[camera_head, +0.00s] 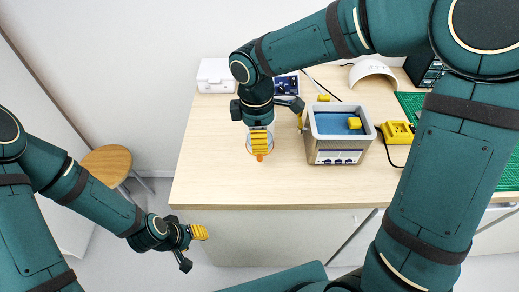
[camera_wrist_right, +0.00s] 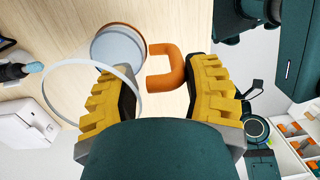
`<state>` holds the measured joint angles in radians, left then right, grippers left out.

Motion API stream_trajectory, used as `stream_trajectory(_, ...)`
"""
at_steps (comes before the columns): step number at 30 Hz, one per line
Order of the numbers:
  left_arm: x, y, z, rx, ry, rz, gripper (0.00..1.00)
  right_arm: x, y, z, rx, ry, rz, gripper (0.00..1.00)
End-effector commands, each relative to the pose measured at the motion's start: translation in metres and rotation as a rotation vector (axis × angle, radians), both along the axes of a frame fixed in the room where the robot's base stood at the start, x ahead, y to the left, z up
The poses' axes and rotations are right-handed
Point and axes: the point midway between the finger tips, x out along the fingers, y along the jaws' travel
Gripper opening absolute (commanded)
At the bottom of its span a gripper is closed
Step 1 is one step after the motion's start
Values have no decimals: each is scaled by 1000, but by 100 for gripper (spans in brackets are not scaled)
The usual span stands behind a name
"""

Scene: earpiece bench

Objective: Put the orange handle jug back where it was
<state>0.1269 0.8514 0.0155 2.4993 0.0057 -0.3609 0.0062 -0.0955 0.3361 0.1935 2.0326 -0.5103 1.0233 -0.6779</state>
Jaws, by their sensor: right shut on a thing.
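The jug is clear with an orange handle (camera_head: 259,157). In the head view it is over the front left part of the table, mostly hidden behind my right gripper (camera_head: 259,143). In the right wrist view the clear jug (camera_wrist_right: 117,47) shows its round rim and a pale bluish base, with the orange handle (camera_wrist_right: 165,68) between the yellow fingers. My right gripper (camera_wrist_right: 166,84) is shut on this handle. I cannot tell whether the base touches the table. My left gripper (camera_head: 196,233) is away from the jug, low beyond the table's front edge; its finger gap does not show clearly.
A grey bath with blue liquid (camera_head: 337,122) and a yellow block stands right of the jug on the wooden table (camera_head: 215,180). A white case (camera_head: 215,75) is at the back left, a yellow charger (camera_head: 398,132) and green mat at right. The front left tabletop is clear.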

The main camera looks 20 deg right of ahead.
Motion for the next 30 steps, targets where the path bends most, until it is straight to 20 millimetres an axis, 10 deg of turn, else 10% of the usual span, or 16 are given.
stream_trajectory(10,-3,0,-11,-2,8,-5,47,0,0,-45,1,2,0,8)
stream_trajectory(23,-4,-1,-13,-2,9,-7,47,0,0,-51,0,0,0,8)
stream_trajectory(24,-4,-1,-12,-2,9,-7,47,0,0,-51,0,0,0,64)
stream_trajectory(25,-4,-1,-12,-2,9,-7,47,0,0,-51,0,0,0,75)
stream_trajectory(30,-4,-1,-12,-2,9,-7,47,0,0,-50,0,0,0,81)
